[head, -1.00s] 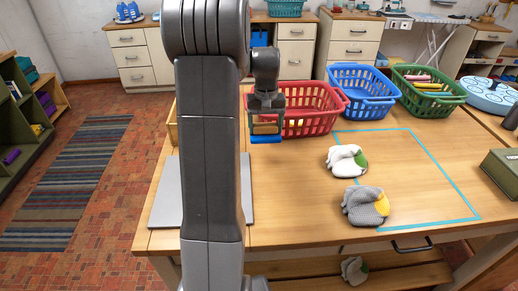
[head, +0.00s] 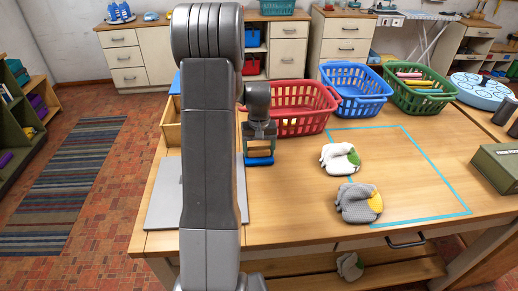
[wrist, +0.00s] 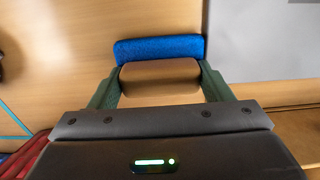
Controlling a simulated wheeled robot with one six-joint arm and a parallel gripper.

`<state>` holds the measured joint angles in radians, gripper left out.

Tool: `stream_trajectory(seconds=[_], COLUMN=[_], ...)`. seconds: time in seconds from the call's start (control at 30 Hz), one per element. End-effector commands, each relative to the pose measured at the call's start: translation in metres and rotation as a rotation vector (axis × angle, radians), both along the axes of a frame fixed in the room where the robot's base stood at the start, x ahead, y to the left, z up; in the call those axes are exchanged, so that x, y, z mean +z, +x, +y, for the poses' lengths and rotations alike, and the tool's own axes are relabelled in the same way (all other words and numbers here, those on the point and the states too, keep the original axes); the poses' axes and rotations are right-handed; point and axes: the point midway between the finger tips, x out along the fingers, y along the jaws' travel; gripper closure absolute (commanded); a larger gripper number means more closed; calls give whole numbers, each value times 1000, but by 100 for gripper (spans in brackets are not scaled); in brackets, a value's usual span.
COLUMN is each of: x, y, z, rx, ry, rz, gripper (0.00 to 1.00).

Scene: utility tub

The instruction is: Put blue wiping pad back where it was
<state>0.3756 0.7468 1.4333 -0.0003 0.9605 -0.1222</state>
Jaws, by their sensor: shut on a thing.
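The blue wiping pad (head: 259,161) is held in my gripper (head: 260,148), low over the wooden table, in front of the red basket and just right of my arm in the head view. In the wrist view, the blue pad (wrist: 160,48) spans across the fingertips of my gripper (wrist: 158,75). A tan rounded surface shows between the fingers. I cannot tell whether the pad touches the table.
A grey flat panel (head: 165,200) lies on the table's left, partly behind my arm. Red (head: 300,112), blue (head: 356,92) and green (head: 417,92) baskets stand at the back. White (head: 337,160) and grey (head: 355,203) glove bundles lie right, near blue tape. Bare wood lies between.

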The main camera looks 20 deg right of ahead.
Motion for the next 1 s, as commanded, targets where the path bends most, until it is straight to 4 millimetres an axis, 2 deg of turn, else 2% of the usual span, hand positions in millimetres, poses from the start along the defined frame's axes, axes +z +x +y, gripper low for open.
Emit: stream_trajectory(seconds=[0.1,0.13,0.23,0.5,0.63,0.77,1.0], x=[-4,-3,-3,-2,6,28,81], y=[0,0,0,0,1,1,1], z=[0,0,0,0,0,0,0], rx=[0,0,0,0,0,0,0], ry=[0,0,0,0,-1,-2,-2], rz=[0,0,0,0,-3,-6,-5], gripper=[52,24,6,6,6,6,6])
